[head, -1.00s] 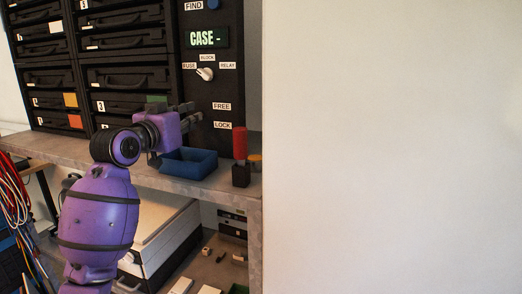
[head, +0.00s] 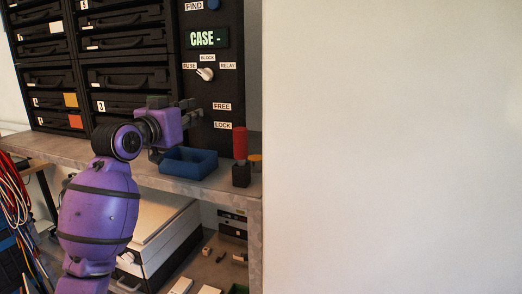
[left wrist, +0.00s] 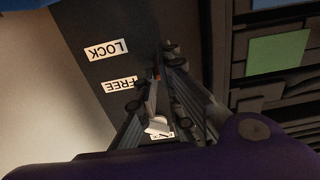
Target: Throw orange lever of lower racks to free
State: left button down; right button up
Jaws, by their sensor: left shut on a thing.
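My left gripper (head: 194,110) is at the black control panel (head: 222,140), just left of the FREE label (head: 222,106) and above the LOCK label (head: 223,125). In the left wrist view its fingers (left wrist: 158,72) are close together, shut on the orange lever. The wrist view shows the FREE label (left wrist: 119,86) and LOCK label (left wrist: 106,49) upside down. My right gripper is not in view.
Black racks of drawers (head: 128,76) stand left of the panel. A blue tray (head: 189,162) and a red-topped object in a dark holder (head: 240,155) are on the shelf below the gripper. A selector knob (head: 205,74) is above. A pale wall fills the right.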

pick_arm(q)
jog(key=shift+w+a+r, duration=0.15)
jog(key=shift+w+r, duration=0.25)
jog(key=shift+r, duration=0.4)
dwell(0.4)
jog(key=c, duration=1.8)
grip_release()
jog(key=shift+w, duration=0.1)
jog(key=shift+c, duration=0.2)
jog(key=shift+o, duration=0.2)
jog(key=shift+w+f, duration=0.2)
jog(key=shift+f, duration=0.05)
jog(key=shift+s, duration=0.2)
jog(key=v, duration=1.1)
jog(key=shift+s, duration=0.45)
